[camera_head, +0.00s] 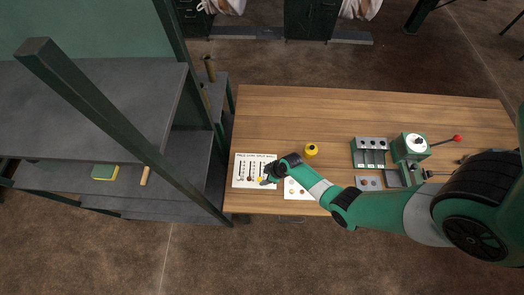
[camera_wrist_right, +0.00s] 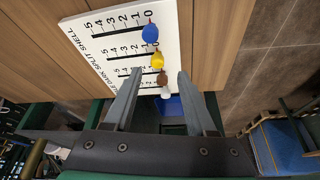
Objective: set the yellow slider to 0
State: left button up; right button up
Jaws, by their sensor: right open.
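The white slider panel (camera_head: 242,180) lies at the table's left front corner; it also shows in the right wrist view (camera_wrist_right: 98,28). Its scales run from 5 to 0. The yellow slider knob (camera_wrist_right: 157,60) is at or very near the 0 end of its slot; it shows small in the head view (camera_head: 260,180). The blue knob (camera_wrist_right: 150,33), brown knob (camera_wrist_right: 162,78) and white knob (camera_wrist_right: 166,93) are also near their 0 ends. My right gripper (camera_wrist_right: 160,76) is open and empty, its fingertips apart, just short of the yellow knob in the wrist view. My left gripper is out of view.
A yellow round object (camera_head: 311,151) stands behind my right forearm. A second white panel (camera_head: 297,189) lies partly under that arm. A grey slotted block (camera_head: 370,152) and a green device with a red-tipped lever (camera_head: 415,146) stand right. The wooden table (camera_head: 290,110) is clear behind.

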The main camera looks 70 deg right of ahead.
jog(key=p+v, duration=0.5)
jog(key=v, duration=0.2)
jog(key=shift+s+r, duration=0.1)
